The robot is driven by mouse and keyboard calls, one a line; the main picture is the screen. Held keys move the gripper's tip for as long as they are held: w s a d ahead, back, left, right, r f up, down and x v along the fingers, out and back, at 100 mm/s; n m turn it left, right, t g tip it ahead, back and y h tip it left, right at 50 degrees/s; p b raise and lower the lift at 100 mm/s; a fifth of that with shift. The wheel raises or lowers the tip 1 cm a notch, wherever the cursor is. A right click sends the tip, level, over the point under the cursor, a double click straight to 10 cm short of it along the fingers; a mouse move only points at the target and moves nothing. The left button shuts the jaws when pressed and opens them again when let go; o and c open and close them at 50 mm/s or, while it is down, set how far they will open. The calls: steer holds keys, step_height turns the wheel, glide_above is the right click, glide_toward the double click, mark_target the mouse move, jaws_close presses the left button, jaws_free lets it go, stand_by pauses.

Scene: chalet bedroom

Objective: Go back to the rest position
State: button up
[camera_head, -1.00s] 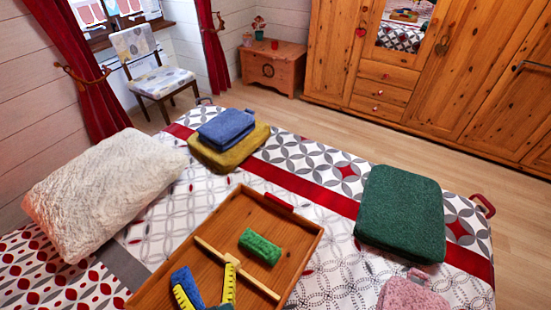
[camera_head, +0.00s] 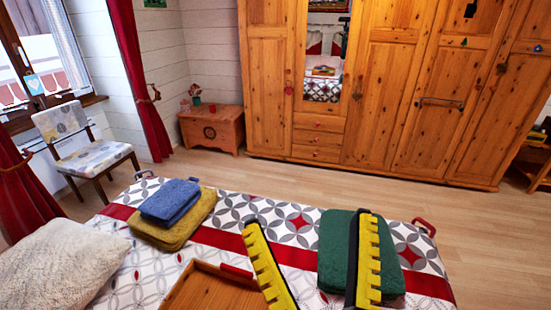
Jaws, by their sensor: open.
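My gripper (camera_head: 311,220) reaches up from the bottom of the view, with its two yellow toothed fingers spread wide apart. The left finger appears in front of the right end of the wooden tray (camera_head: 205,287). The right finger overlaps the dark green folded towel (camera_head: 335,248) in the picture and hides part of it; I cannot tell how far above it the finger is. Most of the tray lies below the view.
A blue folded towel (camera_head: 170,203) lies on a mustard one (camera_head: 186,231) on the bed (camera_head: 262,212). A pale pillow (camera_head: 62,268) is at lower left. A chair (camera_head: 90,157), small chest (camera_head: 212,128) and wooden wardrobe (camera_head: 395,100) stand beyond clear floor (camera_head: 470,225).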

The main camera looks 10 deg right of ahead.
step_height(320, 180, up, 40)
steer(key=p, duration=3.7)
steer(key=shift+f, duration=0.25)
